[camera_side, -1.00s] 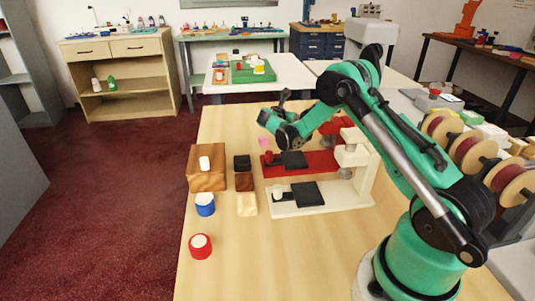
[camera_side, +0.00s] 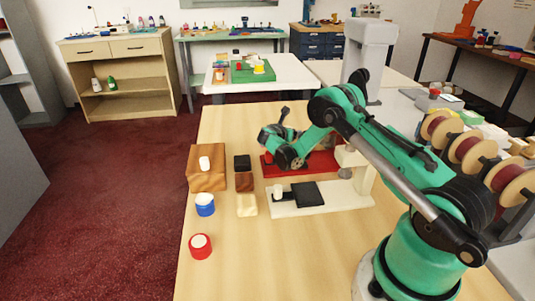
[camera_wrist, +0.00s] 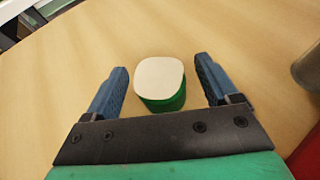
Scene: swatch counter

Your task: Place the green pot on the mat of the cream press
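The green pot (camera_wrist: 162,102) has a white lid (camera_wrist: 160,77) and stands upright on the wooden table in the wrist view. My gripper (camera_wrist: 160,66) is open, with one finger on each side of the pot and a gap to both. I cannot tell how far the fingertips are above the table. In the side view the green pot is hidden behind my arm. The cream press (camera_side: 335,204) stands at the middle of the table, nearer the camera than the red press. Its black mat (camera_side: 308,194) is empty.
The red press (camera_side: 270,168) stands just behind the cream one. On the left are a wooden block (camera_side: 205,180) with a white piece (camera_side: 204,163) on top, black (camera_side: 242,162), brown (camera_side: 244,181) and cream (camera_side: 247,205) blocks, a blue pot (camera_side: 205,205) and a red pot (camera_side: 200,246).

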